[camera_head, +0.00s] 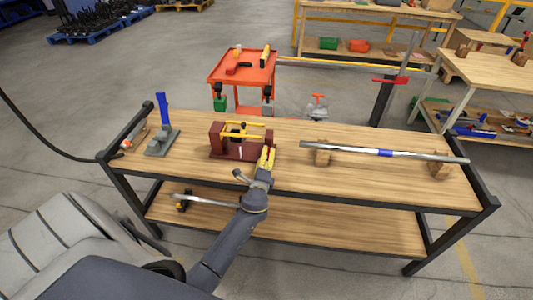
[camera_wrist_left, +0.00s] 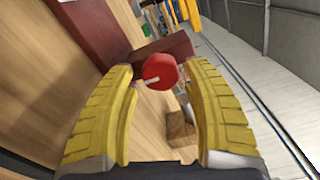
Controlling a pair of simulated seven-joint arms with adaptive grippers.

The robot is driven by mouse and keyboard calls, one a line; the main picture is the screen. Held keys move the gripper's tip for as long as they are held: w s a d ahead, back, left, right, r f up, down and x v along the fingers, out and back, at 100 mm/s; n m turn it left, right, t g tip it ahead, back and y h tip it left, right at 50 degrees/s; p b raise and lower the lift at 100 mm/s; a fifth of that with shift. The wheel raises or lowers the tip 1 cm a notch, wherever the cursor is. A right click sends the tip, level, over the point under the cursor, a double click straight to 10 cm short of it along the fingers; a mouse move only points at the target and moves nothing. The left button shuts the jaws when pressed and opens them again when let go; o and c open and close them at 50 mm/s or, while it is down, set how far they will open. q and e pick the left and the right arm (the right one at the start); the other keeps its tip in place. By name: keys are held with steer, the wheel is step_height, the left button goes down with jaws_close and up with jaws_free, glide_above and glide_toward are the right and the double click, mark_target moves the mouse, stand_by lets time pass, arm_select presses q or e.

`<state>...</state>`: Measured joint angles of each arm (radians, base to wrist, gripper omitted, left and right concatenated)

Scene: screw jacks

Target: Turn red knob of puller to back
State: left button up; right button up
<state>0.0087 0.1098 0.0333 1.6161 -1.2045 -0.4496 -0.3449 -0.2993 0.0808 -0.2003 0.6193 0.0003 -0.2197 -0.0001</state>
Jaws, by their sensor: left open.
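The puller (camera_head: 230,153) is a dark red frame with a yellow bar on top, standing on the wooden workbench. Its red knob (camera_wrist_left: 160,71) shows in the left wrist view, round with a white mark on its face. My left gripper (camera_head: 267,153) is at the puller's right end in the head view. In the left wrist view its yellow fingers (camera_wrist_left: 158,75) are open. The knob appears between the fingertips, with a gap on both sides. How deep it sits between them is unclear. In the head view my gripper hides the knob. My right gripper is out of view.
On the workbench (camera_head: 350,185), a blue-handled tool (camera_head: 162,125) stands left of the puller. A long metal bar (camera_head: 380,152) rests on wooden blocks (camera_head: 322,154) at the right. A red cart (camera_head: 243,66) stands behind. The bench front is mostly clear.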

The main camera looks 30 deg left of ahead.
arm_select(q)
steer(key=v, duration=0.9)
